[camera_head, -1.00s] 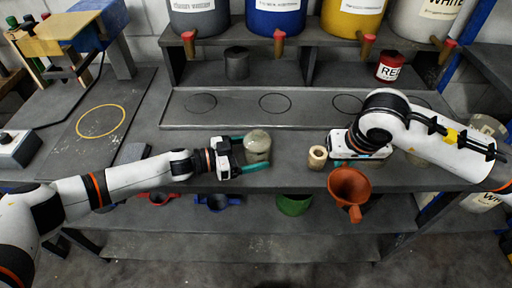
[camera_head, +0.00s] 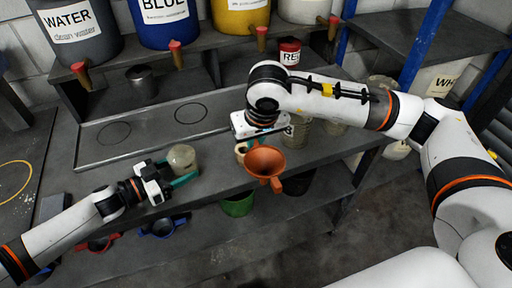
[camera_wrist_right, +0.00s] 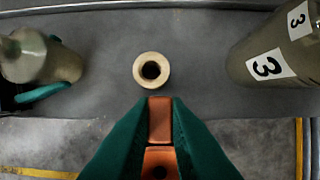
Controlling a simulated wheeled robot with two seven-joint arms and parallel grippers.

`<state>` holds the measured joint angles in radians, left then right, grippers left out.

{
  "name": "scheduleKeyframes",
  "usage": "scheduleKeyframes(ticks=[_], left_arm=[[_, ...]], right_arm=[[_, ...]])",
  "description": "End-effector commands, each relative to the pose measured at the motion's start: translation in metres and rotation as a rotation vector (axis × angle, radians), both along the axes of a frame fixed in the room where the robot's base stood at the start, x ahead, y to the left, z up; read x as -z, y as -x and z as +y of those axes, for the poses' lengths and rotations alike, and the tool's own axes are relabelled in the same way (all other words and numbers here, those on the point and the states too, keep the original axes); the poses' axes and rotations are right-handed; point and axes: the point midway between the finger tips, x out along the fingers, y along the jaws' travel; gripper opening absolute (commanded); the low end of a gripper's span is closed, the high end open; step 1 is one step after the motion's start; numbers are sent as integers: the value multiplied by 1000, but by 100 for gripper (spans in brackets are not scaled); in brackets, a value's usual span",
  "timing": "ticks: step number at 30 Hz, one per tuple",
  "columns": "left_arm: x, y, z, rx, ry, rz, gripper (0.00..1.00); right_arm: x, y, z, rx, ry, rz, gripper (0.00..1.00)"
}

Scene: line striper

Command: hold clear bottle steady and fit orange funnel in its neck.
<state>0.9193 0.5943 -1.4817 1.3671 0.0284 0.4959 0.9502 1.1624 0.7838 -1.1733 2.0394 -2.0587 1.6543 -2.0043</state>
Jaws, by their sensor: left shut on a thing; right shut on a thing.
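The clear bottle (camera_head: 182,158) stands upright on the bench near its front edge. My left gripper (camera_head: 180,183) is shut on it, with teal fingers at either side. The bottle and a teal finger also show at the left of the right wrist view (camera_wrist_right: 38,62). My right gripper (camera_head: 259,143) is shut on the orange funnel (camera_head: 264,163), right of the bottle and apart from it. In the right wrist view the teal fingers (camera_wrist_right: 159,125) pinch an orange part of the funnel (camera_wrist_right: 160,122); its cone is not visible there. The bottle's neck is unclear in the head view.
A pale ring-shaped piece (camera_wrist_right: 151,70) stands on the bench between bottle and a container labelled 3 (camera_wrist_right: 275,60). Green (camera_head: 238,204) and blue (camera_head: 163,228) funnels sit on the shelf below. Paint drums with taps line the back; a grey cup (camera_head: 141,82) stands under them.

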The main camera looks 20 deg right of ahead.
Motion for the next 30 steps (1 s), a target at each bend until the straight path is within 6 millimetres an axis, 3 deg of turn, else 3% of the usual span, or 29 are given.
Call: scheduleKeyframes(ticks=[6, 10, 15, 22, 30], left_arm=[[0, 0, 0, 0, 1, 0, 50], [0, 0, 0, 0, 0, 0, 50], [0, 0, 0, 0, -1, 0, 50], [0, 0, 0, 0, 0, 1, 50], [0, 0, 0, 1, 0, 1, 50]], right_arm=[[-40, -69, 64, -12, -15, -6, 0], [-67, -99, 105, -23, -10, -6, 0], [-96, -119, 147, -35, 2, -6, 0], [-113, -127, 171, -39, 15, -5, 0], [-103, -127, 173, -39, 15, -2, 0]])
